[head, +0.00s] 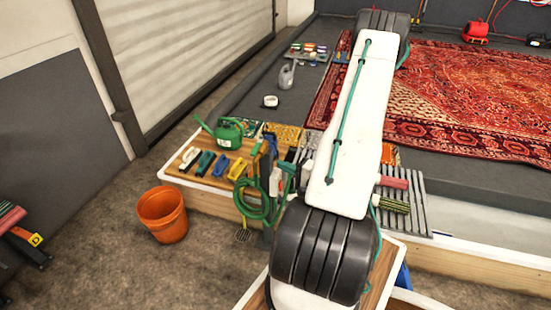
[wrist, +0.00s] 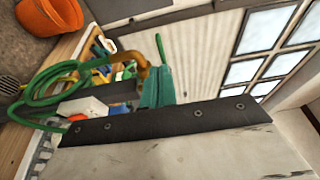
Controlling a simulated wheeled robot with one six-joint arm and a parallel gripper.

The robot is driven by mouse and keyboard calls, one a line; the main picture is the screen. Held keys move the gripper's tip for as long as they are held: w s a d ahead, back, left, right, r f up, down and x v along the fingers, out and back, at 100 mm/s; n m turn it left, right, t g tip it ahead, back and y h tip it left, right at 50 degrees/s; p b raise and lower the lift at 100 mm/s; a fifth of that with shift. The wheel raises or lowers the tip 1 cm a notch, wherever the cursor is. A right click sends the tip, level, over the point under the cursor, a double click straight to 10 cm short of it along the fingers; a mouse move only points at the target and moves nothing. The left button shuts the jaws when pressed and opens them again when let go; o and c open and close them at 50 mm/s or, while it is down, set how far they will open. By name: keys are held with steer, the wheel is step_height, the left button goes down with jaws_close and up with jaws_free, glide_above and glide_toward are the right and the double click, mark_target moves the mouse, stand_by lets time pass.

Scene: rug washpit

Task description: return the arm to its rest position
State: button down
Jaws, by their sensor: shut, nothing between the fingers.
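My gripper (wrist: 157,82) shows at the middle of the wrist view as teal fingers beyond a dark bolted strip and a pale housing. It is shut with nothing between the fingers. A green hose and a brown curved fitting show behind and left of it; I cannot tell the gap. In the head view my white arm rises from the dark joint at the bottom to a dark joint at the top, and it hides what is behind it. I cannot make out my gripper clearly there.
A wooden bench (head: 172,174) holds a green watering can (head: 229,134), brushes and a coiled green hose (head: 243,205). An orange bucket (head: 163,214) stands on the floor to its left. A red patterned rug (head: 450,90) lies in the pit behind.

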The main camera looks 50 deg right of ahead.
steer(key=s, duration=0.1)
steer(key=s+a, duration=0.1)
steer(key=s, duration=0.1)
steer(key=shift+s+a, duration=0.35)
steer(key=shift+s, duration=0.05)
steer(key=w+a+r+n+g+y, duration=0.3)
steer(key=a+r+n+g+y, duration=0.35)
steer(key=a+r, duration=0.35)
steer(key=w+a+r+n+g+y, duration=0.3)
steer(key=a+r+n+g+y, duration=0.35)
steer(key=a+r, duration=0.4)
steer(key=s+a+r+n+g+h, duration=0.3)
steer(key=s+a+r+n+h, duration=0.2)
steer(key=s+a+r+h, duration=0.5)
steer(key=s+h, duration=0.1)
steer(key=h, duration=0.2)
steer(key=shift+s+r+g, duration=0.2)
steer(key=shift+s+g, duration=0.1)
steer(key=shift+s, duration=0.1)
